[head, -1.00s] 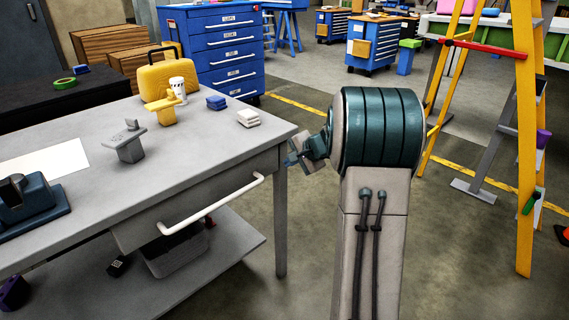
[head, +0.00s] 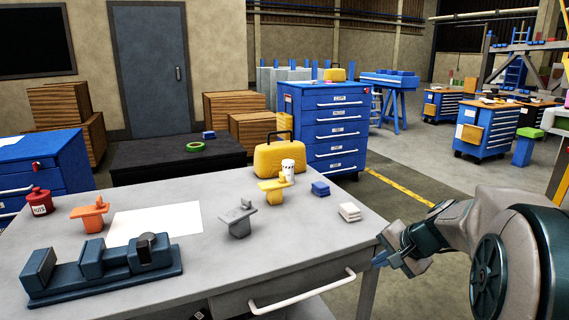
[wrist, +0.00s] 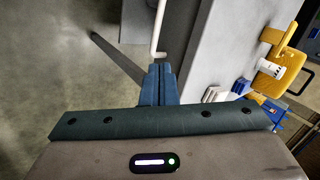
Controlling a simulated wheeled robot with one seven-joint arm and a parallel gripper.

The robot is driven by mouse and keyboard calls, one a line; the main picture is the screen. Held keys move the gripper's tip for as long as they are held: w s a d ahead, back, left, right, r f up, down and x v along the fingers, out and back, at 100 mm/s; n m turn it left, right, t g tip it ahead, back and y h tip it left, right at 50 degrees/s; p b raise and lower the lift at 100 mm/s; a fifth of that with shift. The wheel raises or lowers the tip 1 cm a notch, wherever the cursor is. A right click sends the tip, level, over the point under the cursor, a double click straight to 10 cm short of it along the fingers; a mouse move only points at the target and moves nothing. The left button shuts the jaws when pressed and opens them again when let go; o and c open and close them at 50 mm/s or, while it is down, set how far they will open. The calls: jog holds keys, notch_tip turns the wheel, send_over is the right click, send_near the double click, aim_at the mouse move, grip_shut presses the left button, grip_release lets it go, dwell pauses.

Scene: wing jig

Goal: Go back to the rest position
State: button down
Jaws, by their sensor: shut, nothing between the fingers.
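My gripper (head: 379,259) is just off the right edge of the grey workbench (head: 300,228) in the head view, apart from the objects on it. In the wrist view its two blue fingers (wrist: 158,86) are together, with nothing between them. Beyond the fingers, the wrist view shows floor on the left and the bench edge with its white handle (wrist: 158,30) close by. My arm reaches in from the right side of the head view.
On the bench are a blue jig (head: 105,268), orange (head: 91,214), grey (head: 238,218) and yellow (head: 274,190) parts, a white cup (head: 288,170), a yellow case (head: 268,158), and blue (head: 320,188) and white (head: 349,212) blocks. A blue drawer cabinet (head: 330,130) stands behind. Floor right of the bench is open.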

jog(key=s+a+r+n+g+h+p, duration=0.1)
jog(key=s+a+r+n+h+p, duration=0.1)
jog(key=s+a+r+n+p, duration=0.2)
jog(key=s+a+r+n+g+h+p, duration=0.2)
jog(key=s+a+r+n+p, duration=0.2)
jog(key=s+r+p, duration=0.7)
jog(key=s+n, duration=0.1)
jog(key=s, duration=0.6)
jog(key=shift+a+p, duration=0.3)
jog(key=shift+p, duration=0.05)
jog(key=shift+s, duration=0.1)
